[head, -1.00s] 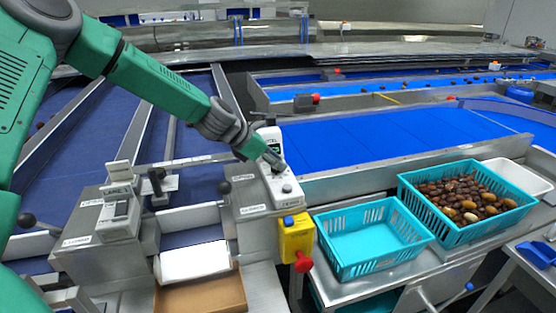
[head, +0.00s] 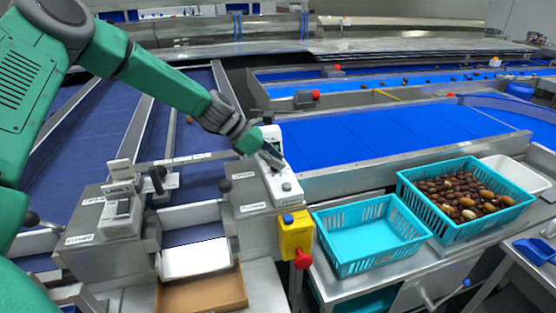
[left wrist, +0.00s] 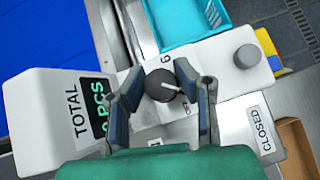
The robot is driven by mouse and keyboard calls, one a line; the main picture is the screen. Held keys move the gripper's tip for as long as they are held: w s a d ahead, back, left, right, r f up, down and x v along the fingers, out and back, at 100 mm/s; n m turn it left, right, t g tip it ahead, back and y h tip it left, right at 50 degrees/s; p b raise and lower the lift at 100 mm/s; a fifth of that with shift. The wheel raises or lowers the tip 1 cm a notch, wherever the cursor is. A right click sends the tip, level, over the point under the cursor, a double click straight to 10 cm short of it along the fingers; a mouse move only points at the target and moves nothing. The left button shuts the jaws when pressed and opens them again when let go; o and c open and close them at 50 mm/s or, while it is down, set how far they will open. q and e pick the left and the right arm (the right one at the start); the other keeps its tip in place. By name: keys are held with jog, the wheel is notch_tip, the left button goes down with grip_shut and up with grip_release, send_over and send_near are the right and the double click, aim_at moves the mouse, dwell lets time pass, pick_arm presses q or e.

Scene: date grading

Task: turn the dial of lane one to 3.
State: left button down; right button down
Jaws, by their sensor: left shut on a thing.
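The dial (left wrist: 163,85) is a round dark knob with a white pointer line, on the white control box (left wrist: 40,125) in the left wrist view. My left gripper (left wrist: 160,88) is shut on it, one finger on each side. Some numbers around the dial are covered by the fingers. In the head view my left gripper (head: 271,158) reaches down to the top of the same box (head: 285,188), and hides the dial. A display on the box reads TOTAL and PCS. My right gripper is not in view.
A grey round button (left wrist: 247,56) sits beside the dial. A yellow box with a red knob (head: 296,238) hangs below. An empty turquoise basket (head: 376,268) and a basket of dates (head: 420,208) stand to the right.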

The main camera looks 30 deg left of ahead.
pick_arm(q)
jog(key=c, duration=1.2)
grip_release()
jog(key=shift+a, duration=0.15)
jog(key=shift+a, duration=0.1)
jog(key=v, duration=1.1)
jog(key=shift+s+a+r, duration=0.15)
jog(key=shift+s+a, duration=0.05)
jog(key=shift+a, duration=0.15)
jog(key=shift+d, duration=0.1)
